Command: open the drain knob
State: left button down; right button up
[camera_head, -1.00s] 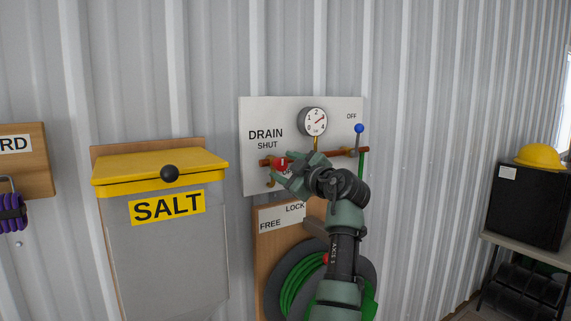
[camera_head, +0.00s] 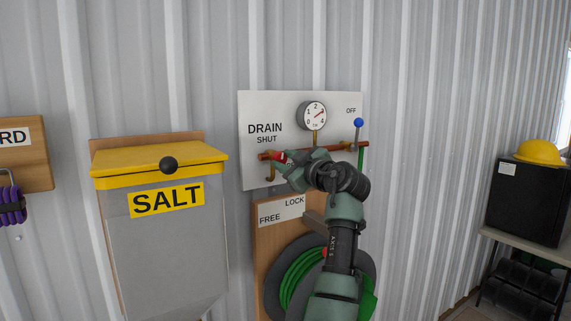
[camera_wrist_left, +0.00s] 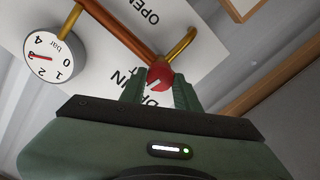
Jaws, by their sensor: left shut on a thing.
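The red drain knob (camera_head: 279,157) sits on the copper pipe of the white panel (camera_head: 262,106), under the words DRAIN and SHUT. My left gripper (camera_head: 284,158) is shut on it. The left wrist view shows the red knob (camera_wrist_left: 160,77) between the two green fingertips (camera_wrist_left: 160,92), with a white mark on its face. Part of the knob and the OPEN lettering are hidden by the gripper in the head view. A brass spout (camera_head: 270,172) hangs below the pipe. My right gripper is not in view.
A pressure gauge (camera_head: 313,115) and a blue-tipped lever (camera_head: 358,123) are on the panel close to my arm. Below are a LOCK/FREE board (camera_head: 268,235) and a green hose reel (camera_head: 296,284). A SALT bin (camera_head: 160,250) stands to the left.

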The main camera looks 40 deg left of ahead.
pick_arm(q)
jog(key=m, duration=0.2)
jog(key=shift+m, duration=0.4)
jog(key=m, duration=0.3)
jog(key=shift+r+m, duration=0.1)
jog(key=shift+m, duration=0.2)
jog(key=m, duration=0.3)
jog(key=shift+m, duration=0.3)
jog(key=shift+m+p, duration=0.45)
jog(key=shift+m, duration=1.55)
jog(key=c, duration=1)
grip_release()
jog(key=shift+c, duration=0.2)
